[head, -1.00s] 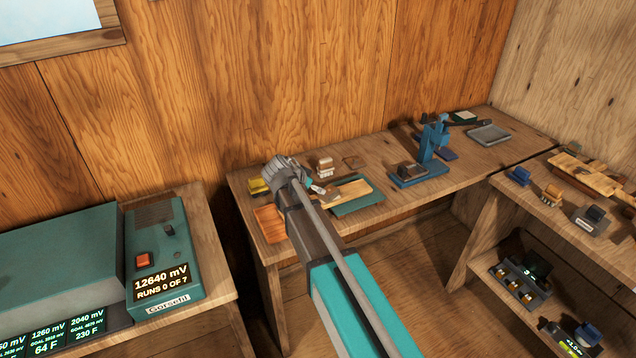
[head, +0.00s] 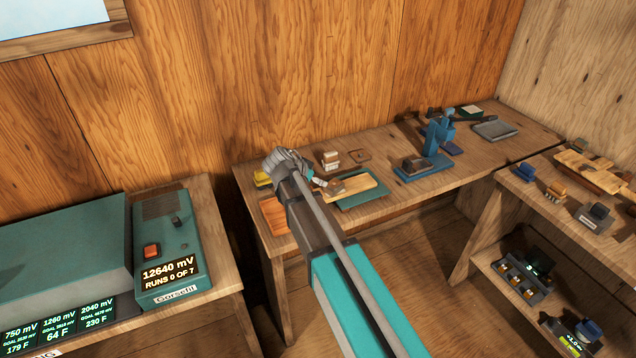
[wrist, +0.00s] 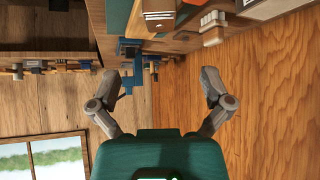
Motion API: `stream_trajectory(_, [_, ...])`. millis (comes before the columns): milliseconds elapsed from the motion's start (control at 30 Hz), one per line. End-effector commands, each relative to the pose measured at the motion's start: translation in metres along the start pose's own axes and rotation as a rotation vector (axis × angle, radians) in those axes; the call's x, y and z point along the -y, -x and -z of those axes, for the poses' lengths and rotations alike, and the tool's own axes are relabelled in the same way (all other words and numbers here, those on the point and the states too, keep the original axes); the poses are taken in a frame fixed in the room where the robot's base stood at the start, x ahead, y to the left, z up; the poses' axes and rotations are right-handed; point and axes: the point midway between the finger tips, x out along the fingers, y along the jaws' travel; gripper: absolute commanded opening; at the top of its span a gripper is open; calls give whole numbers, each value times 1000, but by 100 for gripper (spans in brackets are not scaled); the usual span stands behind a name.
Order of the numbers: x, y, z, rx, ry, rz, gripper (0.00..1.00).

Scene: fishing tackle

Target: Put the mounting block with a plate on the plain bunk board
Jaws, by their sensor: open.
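My gripper (head: 314,174) is open and empty above the left part of the back bench. In the wrist view its two fingers (wrist: 160,82) are spread wide with nothing between them. A pale plain board (head: 362,186) lies on a green mat (head: 372,200) just right of my gripper. A small grey-brown block (head: 334,187) shows at the board's left end; I cannot tell whether it rests on it. A brown-topped pale block (head: 330,160) stands behind the board. Which block carries a plate is too small to tell. The arm hides part of the bench.
A yellow block (head: 262,179) and an orange-brown tray (head: 273,215) are at the bench's left. A blue press (head: 437,140) and a grey tray (head: 494,130) stand right. Several blocks, including a blue one (head: 524,172), sit on the right bench. Bare bench lies between.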

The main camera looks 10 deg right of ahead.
Motion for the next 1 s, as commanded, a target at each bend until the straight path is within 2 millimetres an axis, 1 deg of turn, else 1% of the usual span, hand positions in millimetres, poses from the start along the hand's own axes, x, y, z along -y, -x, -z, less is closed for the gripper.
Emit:
stream_trajectory(167, [-11,-2,-3,25,27,-8,99])
stream_trajectory(267, [-28,-4,-8,67,70,-20,99])
stream_trajectory(367, [-52,-7,-15,133,139,-30,99])
stream_trajectory(533, [-102,-9,-35,291,300,-20,99])
stream_trajectory(600, [-124,-8,-45,364,373,0,99])
stream_trajectory(667, [-141,-5,-54,424,436,25,99])
stream_trajectory(800, [-178,4,-74,556,579,109,99])
stream_trajectory(900, [-199,12,-86,632,669,182,99])
stream_trajectory(1000, [-213,19,-96,685,739,252,99])
